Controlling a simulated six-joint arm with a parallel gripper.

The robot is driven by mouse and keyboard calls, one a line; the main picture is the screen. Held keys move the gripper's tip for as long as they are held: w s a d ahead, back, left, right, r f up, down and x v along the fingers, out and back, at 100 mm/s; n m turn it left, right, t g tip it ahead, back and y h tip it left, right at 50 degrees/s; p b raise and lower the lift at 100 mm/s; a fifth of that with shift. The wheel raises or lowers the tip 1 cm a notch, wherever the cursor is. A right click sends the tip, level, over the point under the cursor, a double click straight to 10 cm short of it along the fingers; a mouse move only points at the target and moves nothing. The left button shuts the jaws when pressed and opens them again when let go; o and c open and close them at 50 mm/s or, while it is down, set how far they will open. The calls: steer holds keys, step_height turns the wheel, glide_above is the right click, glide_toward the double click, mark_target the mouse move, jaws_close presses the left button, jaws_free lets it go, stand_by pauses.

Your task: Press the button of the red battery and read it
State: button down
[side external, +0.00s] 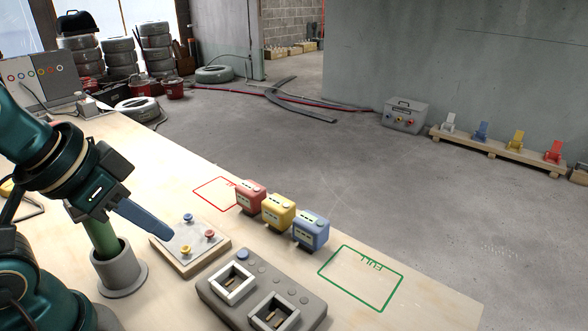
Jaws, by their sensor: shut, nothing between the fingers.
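The red battery (250,198) stands upright on the wooden table at the left end of a short row. The yellow battery (278,211) and the blue battery (311,232) stand to its right. Each has a small knob-like button on top and a pale panel on its front; any reading is too small to make out. My gripper (170,238) is shut and empty, its blue-grey fingers pointing down right over the left part of a pale board (207,256). It is well left of the red battery and apart from it.
The board carries blue, yellow and red knobs. A grey two-bay unit (208,290) stands in front of the batteries. A red outline (197,192) lies behind left, a green FULL outline (361,278) right, both empty.

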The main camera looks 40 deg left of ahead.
steer(key=w+d+r+n+t+h, duration=0.1)
steer(key=w+d+r+n+h, duration=0.1)
steer(key=w+r+n, duration=0.3)
steer(key=w+d+r+n+t+h, duration=0.1)
steer(key=w+r+n+h, duration=0.1)
steer(key=w+n, duration=0.5)
steer(key=n, duration=1)
glide_above(257, 189)
steer(key=a, duration=0.1)
step_height(257, 189, down, 5)
steer(key=shift+s+f+t, duration=0.15)
steer(key=shift+s+t, duration=0.25)
steer(key=shift+s, duration=0.05)
steer(key=shift+f, duration=4.4)
